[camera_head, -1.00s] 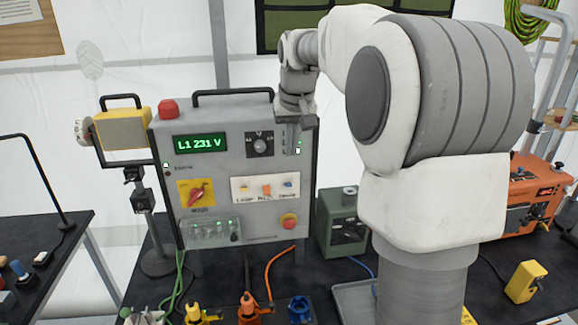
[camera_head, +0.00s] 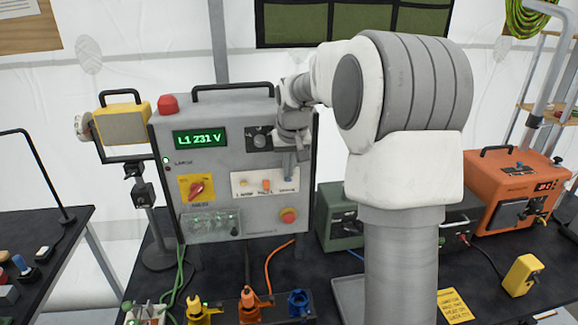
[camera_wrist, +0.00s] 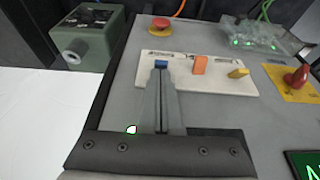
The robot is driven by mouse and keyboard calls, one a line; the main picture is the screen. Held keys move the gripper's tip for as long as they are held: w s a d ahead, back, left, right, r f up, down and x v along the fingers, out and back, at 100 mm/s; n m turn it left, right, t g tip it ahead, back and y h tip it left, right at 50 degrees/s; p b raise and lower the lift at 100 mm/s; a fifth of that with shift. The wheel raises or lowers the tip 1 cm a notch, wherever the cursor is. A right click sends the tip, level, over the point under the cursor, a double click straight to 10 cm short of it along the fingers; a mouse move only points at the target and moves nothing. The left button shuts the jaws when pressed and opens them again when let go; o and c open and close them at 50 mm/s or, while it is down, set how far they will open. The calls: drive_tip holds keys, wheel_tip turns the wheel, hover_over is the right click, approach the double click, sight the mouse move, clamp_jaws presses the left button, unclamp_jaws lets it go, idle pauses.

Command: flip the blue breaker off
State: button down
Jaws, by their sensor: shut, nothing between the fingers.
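The blue breaker (camera_wrist: 161,64) sits at one end of a white strip (camera_wrist: 222,82) on the grey control panel (camera_head: 220,112). An orange breaker (camera_wrist: 200,65) and a yellow breaker (camera_wrist: 238,73) share the strip. In the head view the strip (camera_head: 254,190) is on the panel's lower right, with my gripper (camera_head: 290,172) in front of its right end. In the wrist view my gripper (camera_wrist: 161,84) is shut and empty. Its tips are right at the blue breaker; I cannot tell whether they touch it. The fingers hide part of the strip's edge.
A red rotary switch on a yellow plate (camera_head: 197,187) and a red stop button (camera_head: 289,215) are close by on the panel. A green box (camera_head: 338,215) stands to the right. An orange machine (camera_head: 508,190) stands further right.

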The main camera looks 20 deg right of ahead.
sight(289, 180)
drive_tip(key=shift+f+b, duration=0.2)
drive_tip(key=shift+b, duration=0.55)
drive_tip(key=shift+s+r+t, duration=0.1)
drive_tip(key=shift+s+t, duration=0.05)
drive_tip(key=shift+t, duration=0.15)
drive_tip(key=shift+s+a+f+t+b, duration=0.15)
drive_tip(key=shift+t+b, duration=0.35)
drive_tip(key=shift+b, duration=1.75)
drive_tip(key=shift+s+f, duration=0.1)
drive_tip(key=b, duration=0.2)
drive_tip(key=f+t+b, duration=0.1)
drive_tip(key=b, duration=0.2)
drive_tip(key=shift+s+t+h, duration=0.25)
drive_tip(key=shift+t+h, duration=0.05)
drive_tip(key=shift+h, duration=0.1)
drive_tip(key=t+b, duration=0.1)
drive_tip(key=b, duration=0.4)
drive_tip(key=s+t+b, duration=0.1)
drive_tip(key=t+b, duration=0.1)
drive_tip(key=b, duration=0.3)
drive_tip(key=shift+a+f, duration=0.1)
drive_tip(key=shift+w, duration=0.15)
